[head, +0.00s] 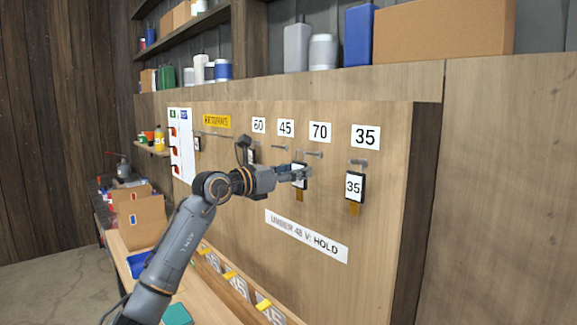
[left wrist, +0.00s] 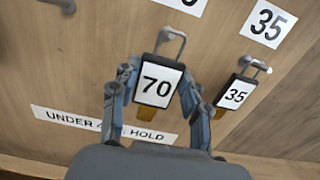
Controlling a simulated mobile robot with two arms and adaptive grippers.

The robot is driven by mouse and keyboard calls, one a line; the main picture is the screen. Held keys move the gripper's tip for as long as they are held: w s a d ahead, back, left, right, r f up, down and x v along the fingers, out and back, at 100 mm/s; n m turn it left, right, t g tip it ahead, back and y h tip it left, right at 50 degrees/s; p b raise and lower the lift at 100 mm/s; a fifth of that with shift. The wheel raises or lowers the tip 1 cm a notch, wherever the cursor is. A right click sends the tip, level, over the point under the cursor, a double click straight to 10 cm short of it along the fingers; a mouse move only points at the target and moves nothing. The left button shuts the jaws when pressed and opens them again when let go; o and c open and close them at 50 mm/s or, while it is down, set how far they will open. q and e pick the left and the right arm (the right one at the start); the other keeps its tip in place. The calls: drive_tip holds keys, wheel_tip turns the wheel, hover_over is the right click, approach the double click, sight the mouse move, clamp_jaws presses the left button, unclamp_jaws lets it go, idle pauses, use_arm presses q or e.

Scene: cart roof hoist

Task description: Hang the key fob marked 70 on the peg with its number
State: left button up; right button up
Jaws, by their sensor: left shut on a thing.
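The fob marked 70 (left wrist: 158,82) is a white tag in a black frame with a wire loop on top and a tan tab below. My left gripper (head: 297,174) is shut on its sides and holds it upright near the board. In the head view the fob (head: 300,183) is mostly hidden by the fingers. The number plate 70 (head: 320,132) is on the board, with its peg (head: 314,154) below. In the left wrist view the fob's loop (left wrist: 171,42) is close under that plate; I cannot tell whether it is around the peg. My right gripper is out of view.
A fob marked 35 (head: 354,186) hangs on the peg under plate 35, just right of my gripper. Plates 45 (head: 286,128) and 60 (head: 258,125) are to the left. A dark fob (head: 251,156) hangs below plate 60. A "HOLD" label (head: 306,235) is lower on the board.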

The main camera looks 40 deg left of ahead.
use_arm(q)
drive_tip(key=shift+w+d+f+p, duration=0.1)
drive_tip(key=shift+w+f+p, duration=0.1)
drive_tip(key=shift+w+p, duration=0.75)
drive_tip(key=shift+w+d+f+p, duration=0.15)
drive_tip(key=shift+w+p, duration=0.35)
drive_tip(key=shift+w, duration=0.75)
drive_tip(key=o, duration=1.4)
drive_tip(key=shift+c, duration=0.2)
